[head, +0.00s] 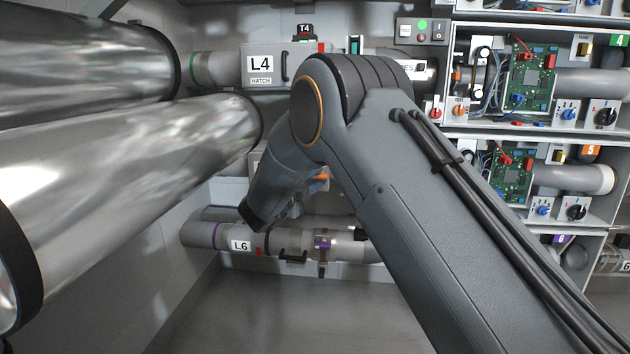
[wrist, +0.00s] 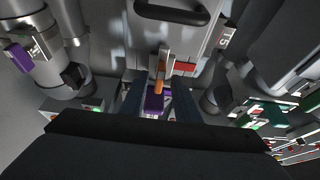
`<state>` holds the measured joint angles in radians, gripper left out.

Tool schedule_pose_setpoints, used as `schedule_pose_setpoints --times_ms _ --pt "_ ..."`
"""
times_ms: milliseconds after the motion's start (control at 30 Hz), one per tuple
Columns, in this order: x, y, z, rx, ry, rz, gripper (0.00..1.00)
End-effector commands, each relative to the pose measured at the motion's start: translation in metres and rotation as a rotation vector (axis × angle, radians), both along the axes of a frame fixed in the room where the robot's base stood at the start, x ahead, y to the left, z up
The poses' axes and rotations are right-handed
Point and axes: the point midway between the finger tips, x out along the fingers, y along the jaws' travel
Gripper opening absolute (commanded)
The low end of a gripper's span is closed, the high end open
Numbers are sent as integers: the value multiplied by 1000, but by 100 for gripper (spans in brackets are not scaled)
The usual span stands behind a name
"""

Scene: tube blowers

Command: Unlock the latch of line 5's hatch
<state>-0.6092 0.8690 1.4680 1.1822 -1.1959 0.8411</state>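In the wrist view, a grey hatch (wrist: 190,38) with a black handle (wrist: 170,12) fills the top middle; its sideways label (wrist: 226,37) looks like L5. A metal latch (wrist: 164,58) with an orange tip (wrist: 158,87) stands at its edge, beside a red mark (wrist: 185,67). My gripper (wrist: 158,88) is open, with one dark finger on each side of the orange tip. I cannot tell whether either finger touches it. In the head view, my arm hides most of line 5's hatch and the fingers; an orange piece (head: 322,177) shows beside the arm.
The L6 pipe (head: 205,235) with a purple latch (head: 323,243) runs below. The L4 hatch (head: 262,66) is above. Large metal tubes (head: 120,165) crowd the left. Shelves with circuit boards (head: 532,76) and knobs stand at right. The floor in front is clear.

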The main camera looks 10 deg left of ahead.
Motion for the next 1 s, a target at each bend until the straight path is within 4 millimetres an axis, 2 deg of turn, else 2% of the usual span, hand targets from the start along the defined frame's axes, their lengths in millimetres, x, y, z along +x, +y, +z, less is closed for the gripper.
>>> schedule_pose_setpoints --times_ms 33,167,567,767,1000 --pt "0 -1 0 0 0 -1 22" --pt "0 -1 0 0 0 -1 0" --pt "-1 2 -1 -43 3 3 0" --pt "-1 3 -2 -155 7 4 0" --pt "-1 1 -4 -367 16 3 0"
